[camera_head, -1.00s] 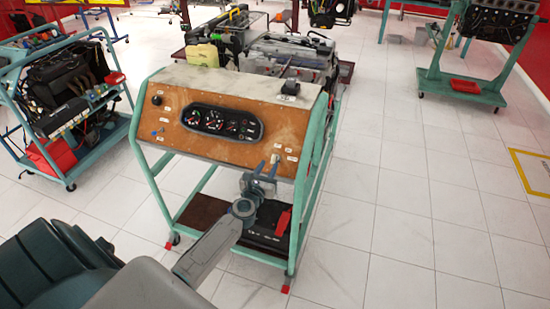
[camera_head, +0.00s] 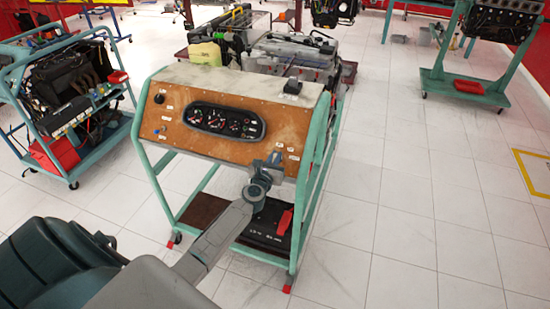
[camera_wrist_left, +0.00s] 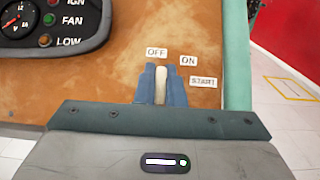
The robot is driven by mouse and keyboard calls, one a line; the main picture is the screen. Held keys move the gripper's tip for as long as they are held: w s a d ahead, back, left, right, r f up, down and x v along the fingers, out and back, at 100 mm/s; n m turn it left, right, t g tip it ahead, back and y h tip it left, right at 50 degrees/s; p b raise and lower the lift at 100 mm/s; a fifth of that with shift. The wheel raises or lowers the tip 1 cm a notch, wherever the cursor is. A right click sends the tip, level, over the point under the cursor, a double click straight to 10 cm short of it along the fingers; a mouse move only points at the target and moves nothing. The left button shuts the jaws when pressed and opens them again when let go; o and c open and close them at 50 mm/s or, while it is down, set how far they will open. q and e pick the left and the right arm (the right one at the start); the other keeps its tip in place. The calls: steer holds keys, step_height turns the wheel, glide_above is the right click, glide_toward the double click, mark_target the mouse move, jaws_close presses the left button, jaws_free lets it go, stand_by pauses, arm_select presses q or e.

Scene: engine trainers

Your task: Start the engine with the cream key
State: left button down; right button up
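The cream key (camera_wrist_left: 161,84) stands upright on the orange-brown panel (camera_wrist_left: 110,75), its upper end just below the OFF label (camera_wrist_left: 156,52). The ON label (camera_wrist_left: 188,61) and START label (camera_wrist_left: 203,82) are to its right. My left gripper (camera_wrist_left: 162,88) has its two blue fingers close against both sides of the key, with no clear gap showing. In the head view my left gripper (camera_head: 273,160) is at the lower right of the panel and hides the key. The ignition lock behind the key is hidden. My right gripper is not in view.
The panel sits on a green wheeled frame (camera_head: 318,160) with a gauge cluster (camera_head: 224,121) left of the labels. A black box with a red part (camera_head: 284,222) lies on the lower shelf. Another engine stand (camera_head: 75,120) is at left. The floor at right is clear.

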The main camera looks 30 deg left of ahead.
arm_select(q)
steer(key=shift+m+h, duration=0.5)
steer(key=shift+m, duration=0.1)
steer(key=shift+m+h+b, duration=0.8)
steer(key=shift+m+h, duration=0.6)
steer(key=shift+m, duration=0.4)
steer(key=m+h+b, duration=0.1)
steer(key=m+h, duration=0.1)
steer(key=m, duration=0.1)
steer(key=m+g+h+b, duration=0.1)
steer(key=m+h, duration=0.1)
steer(key=m, duration=0.1)
steer(key=shift+f, duration=0.15)
steer(key=m+g+h+b, duration=0.1)
steer(key=m, duration=0.1)
steer(key=m+g+h, duration=0.1)
steer(key=m, duration=0.2)
steer(key=shift+d+h+b, duration=0.1)
steer(key=shift+h+b, duration=0.2)
steer(key=shift+b, duration=0.05)
steer(key=shift+m+g+h, duration=0.3)
steer(key=shift+m+g, duration=0.6)
steer(key=shift+m, duration=0.4)
